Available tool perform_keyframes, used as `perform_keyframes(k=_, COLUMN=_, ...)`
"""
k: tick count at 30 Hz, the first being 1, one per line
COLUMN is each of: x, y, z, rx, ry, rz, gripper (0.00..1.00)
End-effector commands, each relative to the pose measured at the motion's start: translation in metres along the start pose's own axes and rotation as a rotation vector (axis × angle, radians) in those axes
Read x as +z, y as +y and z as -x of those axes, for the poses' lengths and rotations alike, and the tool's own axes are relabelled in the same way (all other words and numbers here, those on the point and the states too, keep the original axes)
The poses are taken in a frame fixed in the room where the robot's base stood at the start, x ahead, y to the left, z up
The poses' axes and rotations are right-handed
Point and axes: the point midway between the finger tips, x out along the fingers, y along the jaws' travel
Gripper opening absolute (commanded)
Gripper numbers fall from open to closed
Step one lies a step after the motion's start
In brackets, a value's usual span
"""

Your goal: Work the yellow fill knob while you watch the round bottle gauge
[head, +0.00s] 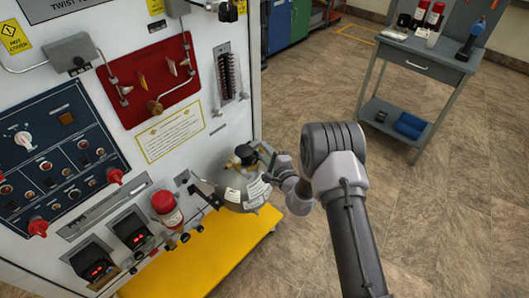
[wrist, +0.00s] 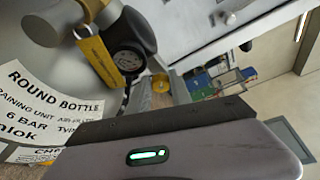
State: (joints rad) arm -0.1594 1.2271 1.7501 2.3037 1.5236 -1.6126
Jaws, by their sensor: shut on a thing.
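The round bottle (head: 245,192) is a grey-beige vessel with white labels and a black top, at the front of the white panel. In the wrist view its "ROUND BOTTLE" label (wrist: 50,105) fills the left side. My gripper (head: 268,157) is beside the bottle's top and shut on what appears to be this knob. The fingertips are mostly hidden.
The white panel carries a dark blue switch board (head: 55,150), red valve plate (head: 150,80) and a red bottle (head: 166,207) left of the round bottle. A yellow platform (head: 205,255) lies below. A grey cart (head: 420,65) stands at the back right. The floor between is clear.

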Motion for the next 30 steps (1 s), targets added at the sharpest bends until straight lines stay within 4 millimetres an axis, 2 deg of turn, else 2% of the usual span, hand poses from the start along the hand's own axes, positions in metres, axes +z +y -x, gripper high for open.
perform_keyframes(k=7, x=0.0, y=0.001, z=0.0, rx=0.002, ry=0.0, rz=0.0, gripper=0.0)
perform_keyframes(k=8, x=0.0, y=0.001, z=0.0, rx=0.002, ry=0.0, rz=0.0, gripper=0.27)
perform_keyframes(k=9, x=0.0, y=0.001, z=0.0, rx=0.002, ry=0.0, rz=0.0, gripper=0.35)
perform_keyframes(k=20, x=0.0, y=0.0, z=0.004, rx=0.002, ry=0.0, rz=-0.001, gripper=0.35)
perform_keyframes(k=23, x=0.0, y=-0.002, z=0.019, rx=0.003, ry=0.001, rz=-0.002, gripper=0.35)
perform_keyframes(k=30, x=0.0, y=-0.003, z=0.083, rx=0.005, ry=0.003, rz=-0.005, gripper=0.35)
